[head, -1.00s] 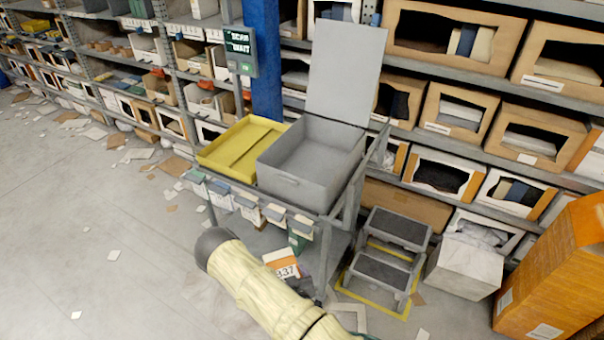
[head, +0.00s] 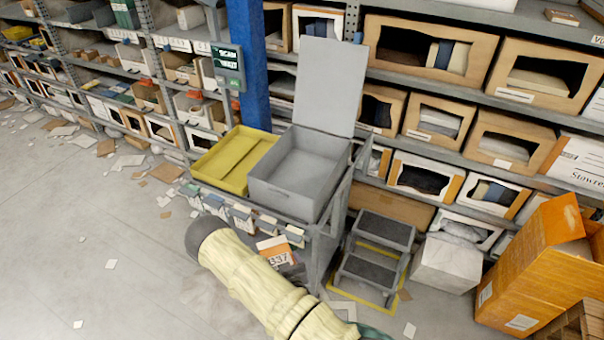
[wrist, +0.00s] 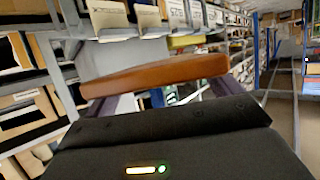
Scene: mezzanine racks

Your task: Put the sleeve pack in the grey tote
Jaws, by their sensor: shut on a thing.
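The sleeve pack (wrist: 155,75) shows in the wrist view as an orange-brown slab edge lying across my fingers. My gripper (wrist: 158,100) is shut on it. In the head view an orange and white piece marked 337 (head: 272,249), apparently the same pack, shows just beyond my forearm, in front of the cart. The fingers are hidden there. The grey tote (head: 280,200) stands on the cart top, open and looking empty, with its lid raised at the back. The pack is outside the tote, on its near side and lower in the picture.
A yellow tray (head: 207,178) sits left of the tote on the cart. A scan screen (head: 228,58) stands behind it by a blue post. A step stool (head: 372,262) and orange carton (head: 525,270) are to the right. Paper scraps litter the open floor at left.

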